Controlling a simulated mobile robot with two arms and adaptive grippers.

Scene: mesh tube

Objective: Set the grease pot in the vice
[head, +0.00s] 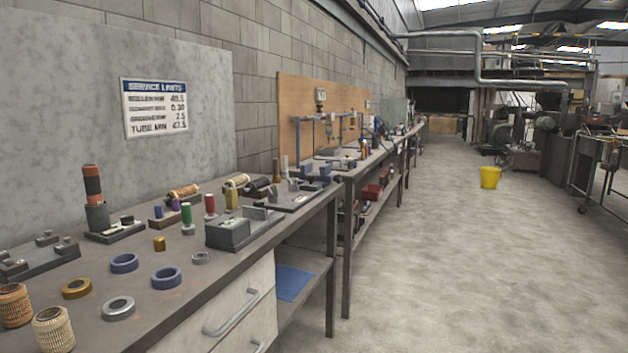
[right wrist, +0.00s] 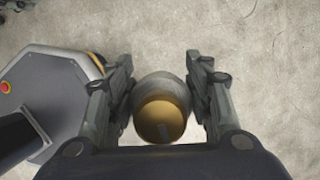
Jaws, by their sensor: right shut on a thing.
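In the right wrist view my right gripper (right wrist: 164,75) is shut on a round pot (right wrist: 160,118), which looks like the grease pot. It has a grey rim and a gold-brown inside, and sits between the two fingers. Bare concrete floor lies beneath it. In the head view a low grey block-shaped fixture with an upright jaw, which looks like the vice (head: 228,233), stands near the front edge of the workbench. Neither gripper shows in the head view, so my left gripper is out of sight.
The workbench (head: 205,272) holds blue, brass and grey rings, mesh tubes (head: 53,330), coloured cylinders and a tall black-and-orange stack (head: 93,185). Drawers and a shelf are below.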

